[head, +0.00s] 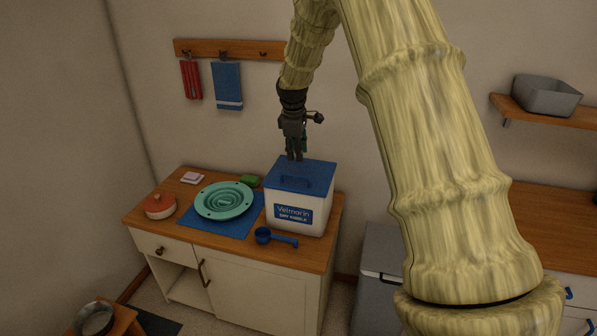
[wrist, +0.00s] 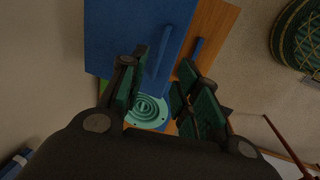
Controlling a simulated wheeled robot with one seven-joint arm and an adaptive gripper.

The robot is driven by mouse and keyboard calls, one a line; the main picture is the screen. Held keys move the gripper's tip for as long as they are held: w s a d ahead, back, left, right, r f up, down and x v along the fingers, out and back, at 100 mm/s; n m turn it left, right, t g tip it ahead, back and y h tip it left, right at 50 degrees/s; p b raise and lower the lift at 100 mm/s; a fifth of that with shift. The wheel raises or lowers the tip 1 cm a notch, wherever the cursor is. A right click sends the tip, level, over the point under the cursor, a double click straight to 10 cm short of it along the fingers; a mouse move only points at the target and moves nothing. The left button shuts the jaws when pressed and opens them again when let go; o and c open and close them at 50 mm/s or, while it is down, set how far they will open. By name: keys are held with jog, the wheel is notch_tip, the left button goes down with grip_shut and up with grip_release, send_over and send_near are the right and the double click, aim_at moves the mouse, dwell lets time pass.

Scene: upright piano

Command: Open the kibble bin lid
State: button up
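The kibble bin (head: 312,214) is a white box labelled "Velmarin dry kibble" on the wooden counter. Its blue lid (head: 318,170) lies flat on top, closed, with a blue bar handle (head: 293,184) near the front. My gripper (head: 295,155) points down over the back left part of the lid; the gap to it is hard to judge. In the wrist view my gripper (wrist: 162,98) has its fingers wide apart with nothing between them. The lid (wrist: 120,38) and its raised handle (wrist: 161,55) show beyond the fingertips there.
On the counter (head: 334,215) are a teal ridged bowl (head: 224,200) on a blue mat (head: 221,226), a blue scoop (head: 277,238), a lidded red-and-white pot (head: 159,206), and a green sponge (head: 249,181). Towels (head: 227,86) hang behind. A grey bin (head: 377,275) stands right of the cabinet.

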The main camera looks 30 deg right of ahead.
aim_at(298, 176)
jog(key=f, duration=0.3)
jog(key=d+f+p, duration=0.1)
jog(key=f, duration=0.2)
jog(key=w+f+p, duration=0.1)
jog(key=f, duration=0.2)
jog(key=shift+d+f, duration=0.15)
jog(key=shift+f, duration=0.15)
jog(key=shift+w, duration=0.1)
jog(key=shift+c, duration=0.5)
grip_shut()
